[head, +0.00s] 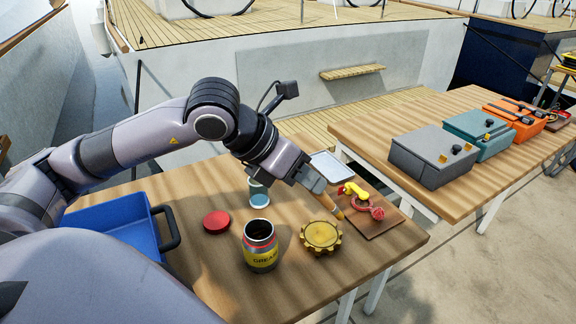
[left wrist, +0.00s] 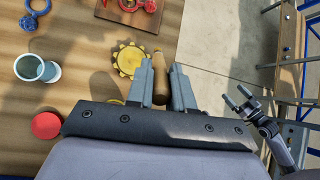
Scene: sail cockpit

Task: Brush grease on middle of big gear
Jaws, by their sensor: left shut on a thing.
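My left gripper (head: 318,187) is shut on a brush (head: 332,206) with a wooden handle. The brush points down, its lower end by the upper right edge of the big yellow gear (head: 321,236); I cannot tell whether they touch. The left wrist view shows the brush (left wrist: 160,82) between the fingers, with the gear (left wrist: 129,60) just beyond. The open grease can (head: 260,252) stands upright left of the gear, dark inside. Its red lid (head: 216,221) lies apart on the table. My right gripper (left wrist: 241,97) shows in the left wrist view, fingers apart and empty, off the table's side.
A blue bin (head: 118,228) sits at the table's left. Several toolboxes (head: 432,157) are on the other table.

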